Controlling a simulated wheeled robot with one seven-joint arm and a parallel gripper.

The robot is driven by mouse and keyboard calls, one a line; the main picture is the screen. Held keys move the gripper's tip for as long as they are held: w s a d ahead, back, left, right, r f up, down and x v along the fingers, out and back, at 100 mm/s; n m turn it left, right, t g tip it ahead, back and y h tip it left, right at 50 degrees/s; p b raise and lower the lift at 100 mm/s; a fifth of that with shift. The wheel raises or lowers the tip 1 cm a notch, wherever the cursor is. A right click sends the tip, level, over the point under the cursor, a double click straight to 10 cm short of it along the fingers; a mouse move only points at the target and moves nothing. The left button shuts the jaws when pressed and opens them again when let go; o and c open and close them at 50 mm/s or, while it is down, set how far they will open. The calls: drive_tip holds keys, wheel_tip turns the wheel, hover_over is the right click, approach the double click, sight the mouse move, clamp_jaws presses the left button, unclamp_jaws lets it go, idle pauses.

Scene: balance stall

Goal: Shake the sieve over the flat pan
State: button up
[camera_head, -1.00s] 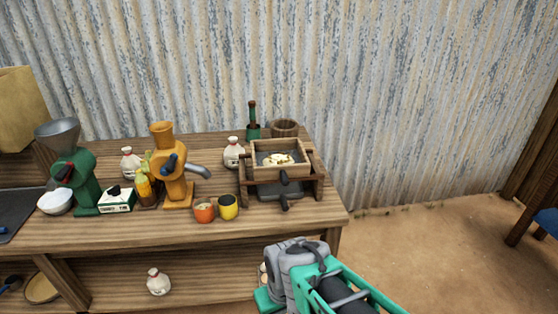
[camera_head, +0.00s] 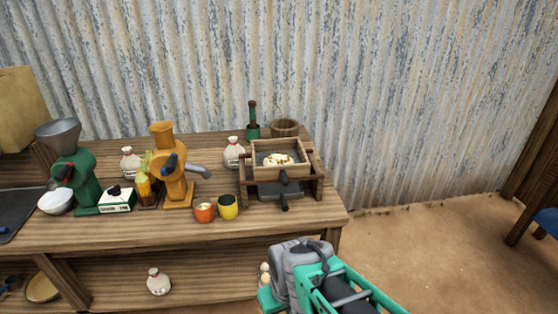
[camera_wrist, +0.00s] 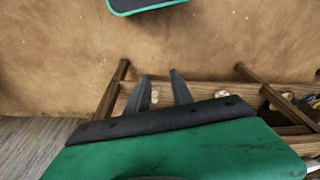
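The sieve (camera_head: 289,173) is a wooden-framed box with a dark mesh, set in a wooden stand on the right end of the bench. Pale lumps (camera_head: 278,159) lie on its mesh. A dark, flat piece with a short handle (camera_head: 281,190) shows under the sieve; it looks like the flat pan, mostly hidden. My gripper is open and empty in the wrist view (camera_wrist: 160,78), its two grey fingers apart. In the head view my arm is below and in front of the bench's right end, clear of the sieve; the fingers cannot be made out there.
An orange grinder (camera_head: 173,170), a green grinder (camera_head: 80,180), a red cup (camera_head: 204,212) and a yellow cup (camera_head: 228,207) stand left of the sieve. A wooden bowl (camera_head: 285,128) is behind it. A small sack (camera_head: 158,281) is on the lower shelf.

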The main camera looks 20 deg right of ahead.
drive_tip(key=o, duration=0.5)
drive_tip(key=shift+c, duration=0.2)
wheel_tip(320, 180, up, 8)
drive_tip(key=s+p, duration=0.1)
drive_tip(key=p, duration=0.6)
drive_tip(key=shift+s+p, duration=0.2)
drive_tip(key=shift+p, duration=0.15)
drive_tip(key=w+a+r+t, duration=0.1)
drive_tip(key=w+r, duration=0.3)
drive_tip(key=r, duration=0.6)
drive_tip(key=shift+w+t, duration=0.15)
drive_tip(key=shift+t, duration=0.15)
